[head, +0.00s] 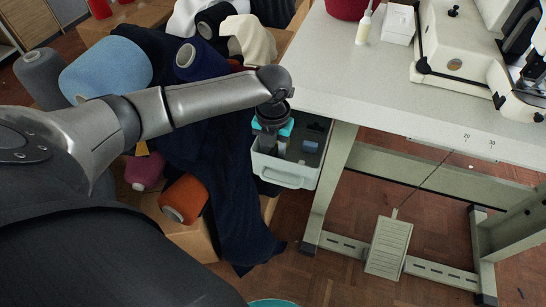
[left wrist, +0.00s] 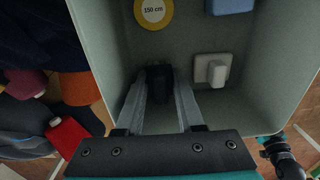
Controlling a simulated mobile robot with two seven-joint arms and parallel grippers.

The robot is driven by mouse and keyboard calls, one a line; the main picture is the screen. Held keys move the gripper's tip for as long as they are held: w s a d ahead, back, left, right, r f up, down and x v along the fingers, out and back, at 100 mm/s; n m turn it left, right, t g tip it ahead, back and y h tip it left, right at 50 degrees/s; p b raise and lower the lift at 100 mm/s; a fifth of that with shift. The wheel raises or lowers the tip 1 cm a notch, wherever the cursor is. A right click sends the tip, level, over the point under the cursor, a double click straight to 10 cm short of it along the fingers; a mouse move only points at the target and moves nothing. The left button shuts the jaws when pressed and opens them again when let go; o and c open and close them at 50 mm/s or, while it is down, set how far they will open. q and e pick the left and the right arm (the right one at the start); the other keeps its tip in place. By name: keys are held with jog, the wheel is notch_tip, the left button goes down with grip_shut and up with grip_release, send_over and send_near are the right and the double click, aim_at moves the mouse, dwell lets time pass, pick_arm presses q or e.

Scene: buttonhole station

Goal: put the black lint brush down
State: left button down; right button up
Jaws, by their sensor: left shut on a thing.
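The black lint brush (left wrist: 160,84) is between the two fingers of my left gripper (left wrist: 162,100) in the left wrist view. My left gripper (head: 281,148) reaches down into a pale grey-green bin (head: 283,177) beside the table in the head view. The bin's inner wall also shows in the left wrist view (left wrist: 105,60). The gripper is shut on the brush, inside the bin's opening. I cannot tell whether the brush touches the bin floor. My right gripper is in neither view.
The bin also holds a yellow round 150 cm tape (left wrist: 153,11), a white block (left wrist: 211,70) and a blue item (left wrist: 231,5). The table (head: 370,90) stands close on the right. Thread cones and dark cloth (head: 230,190) crowd the left.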

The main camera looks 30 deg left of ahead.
aim_at(273, 151)
pick_arm(q)
jog(key=shift+f, duration=0.35)
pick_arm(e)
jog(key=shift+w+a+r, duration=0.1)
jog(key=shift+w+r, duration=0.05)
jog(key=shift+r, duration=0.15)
pick_arm(q)
jog(key=shift+f, duration=0.1)
jog(key=c, duration=0.8)
grip_release()
jog(key=shift+r, duration=0.35)
notch_tip(273, 151, up, 10)
jog(key=p, duration=0.4)
jog(key=shift+f, duration=0.15)
jog(key=shift+r+p, duration=0.45)
jog(key=shift+r, duration=0.45)
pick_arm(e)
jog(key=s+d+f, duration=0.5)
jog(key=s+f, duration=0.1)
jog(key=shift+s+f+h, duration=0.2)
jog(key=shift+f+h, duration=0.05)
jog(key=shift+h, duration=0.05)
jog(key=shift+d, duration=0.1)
